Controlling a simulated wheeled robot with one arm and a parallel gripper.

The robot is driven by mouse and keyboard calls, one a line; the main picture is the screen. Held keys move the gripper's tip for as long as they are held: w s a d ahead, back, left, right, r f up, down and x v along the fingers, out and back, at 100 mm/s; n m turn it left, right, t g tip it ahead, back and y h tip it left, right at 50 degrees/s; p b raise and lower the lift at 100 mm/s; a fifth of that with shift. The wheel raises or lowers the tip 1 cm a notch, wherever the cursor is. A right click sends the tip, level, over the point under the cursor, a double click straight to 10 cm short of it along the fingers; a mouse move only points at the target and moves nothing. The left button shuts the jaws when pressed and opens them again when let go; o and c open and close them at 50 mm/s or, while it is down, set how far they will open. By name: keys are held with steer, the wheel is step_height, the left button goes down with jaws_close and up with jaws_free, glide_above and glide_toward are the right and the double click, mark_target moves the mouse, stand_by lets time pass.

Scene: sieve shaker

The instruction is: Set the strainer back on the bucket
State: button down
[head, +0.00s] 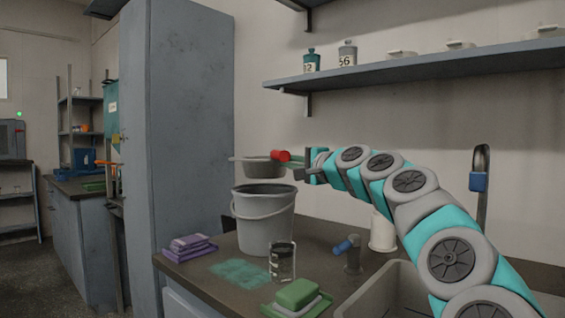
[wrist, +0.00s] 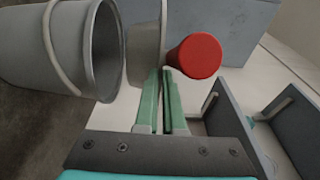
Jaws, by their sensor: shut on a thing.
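The grey strainer (head: 262,169) is level just above the grey bucket (head: 264,222), with a small gap between its underside and the bucket's rim. My gripper (head: 298,172) is at the strainer's right side, shut on it. In the wrist view, my green fingers (wrist: 165,78) meet the strainer's edge (wrist: 145,52) beside a red knob (wrist: 194,56). The red knob also shows in the head view (head: 281,156). The bucket (wrist: 60,50) lies to the left in the wrist view, its mouth facing the strainer. The exact grip point is partly hidden.
The bucket stands on a dark counter (head: 215,250). A glass beaker (head: 283,263) stands in front of it, with a green sponge (head: 297,293) nearer. Purple sponges (head: 190,245) lie left. A sink (head: 385,292) and a tall grey cabinet (head: 190,130) flank the spot.

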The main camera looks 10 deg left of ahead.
step_height(320, 180, down, 8)
steer(key=b, duration=0.5)
steer(key=shift+r, duration=0.15)
steer(key=shift+s, duration=0.1)
stand_by(0.5)
steer(key=c, duration=0.9)
jaws_free()
steer(key=shift+c, duration=0.2)
